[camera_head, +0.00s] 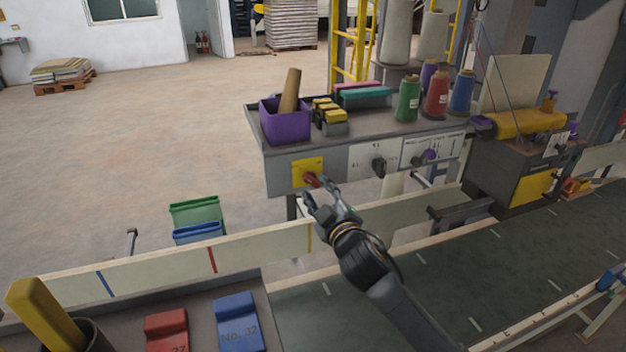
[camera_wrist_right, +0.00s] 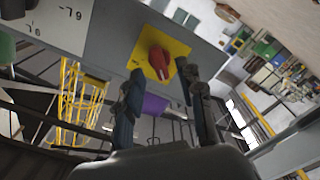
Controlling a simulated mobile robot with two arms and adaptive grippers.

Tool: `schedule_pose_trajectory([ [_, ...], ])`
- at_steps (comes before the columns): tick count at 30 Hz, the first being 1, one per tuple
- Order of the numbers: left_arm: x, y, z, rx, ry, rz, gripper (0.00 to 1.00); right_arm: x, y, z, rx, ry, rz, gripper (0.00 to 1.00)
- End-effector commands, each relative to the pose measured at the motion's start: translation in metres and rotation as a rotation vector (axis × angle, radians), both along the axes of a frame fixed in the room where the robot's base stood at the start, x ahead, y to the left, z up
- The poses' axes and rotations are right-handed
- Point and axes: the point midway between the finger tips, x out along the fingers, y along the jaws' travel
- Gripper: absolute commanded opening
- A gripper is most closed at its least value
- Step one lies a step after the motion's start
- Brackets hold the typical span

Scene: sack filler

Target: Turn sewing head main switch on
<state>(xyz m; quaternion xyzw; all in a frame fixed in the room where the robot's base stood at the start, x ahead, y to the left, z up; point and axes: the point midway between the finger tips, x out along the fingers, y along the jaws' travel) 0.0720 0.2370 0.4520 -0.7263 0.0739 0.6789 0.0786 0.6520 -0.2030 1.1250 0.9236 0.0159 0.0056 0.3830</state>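The main switch is a red rotary knob (camera_head: 311,180) on a yellow plate (camera_head: 303,168), at the left of the grey front panel. In the right wrist view the red knob (camera_wrist_right: 159,62) sits on its yellow plate (camera_wrist_right: 176,47), just beyond my fingertips. My right gripper (camera_head: 317,191) is in front of the knob. In the right wrist view its two fingers (camera_wrist_right: 161,80) are apart, with the knob ahead between them. I cannot tell whether they touch it. My left gripper is not in view.
A purple bin (camera_head: 285,123) and thread spools (camera_head: 436,95) stand on the shelf above. A conveyor (camera_head: 470,262) with a pale side rail (camera_head: 262,247) runs below my right arm.

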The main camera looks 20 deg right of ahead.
Motion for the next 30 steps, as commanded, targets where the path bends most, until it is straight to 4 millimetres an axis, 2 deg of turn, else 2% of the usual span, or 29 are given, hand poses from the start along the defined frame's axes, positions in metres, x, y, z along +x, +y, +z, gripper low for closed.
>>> schedule_pose_trajectory([
  [3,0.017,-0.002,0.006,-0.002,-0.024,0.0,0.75,0.017,0.001,0.001,0.001,0.0,0.0,0.38],
  [7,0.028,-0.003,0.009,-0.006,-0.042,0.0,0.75,0.028,0.002,0.001,0.0,0.0,0.0,0.38],
  [18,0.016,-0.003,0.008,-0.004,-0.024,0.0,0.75,0.033,0.002,0.0,0.0,0.0,0.001,0.38],
  [24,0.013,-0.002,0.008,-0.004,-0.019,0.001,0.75,0.032,0.002,0.0,0.0,0.0,0.001,0.0],
  [30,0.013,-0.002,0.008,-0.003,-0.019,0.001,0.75,0.032,0.002,-0.001,0.009,0.001,0.001,0.0],
])
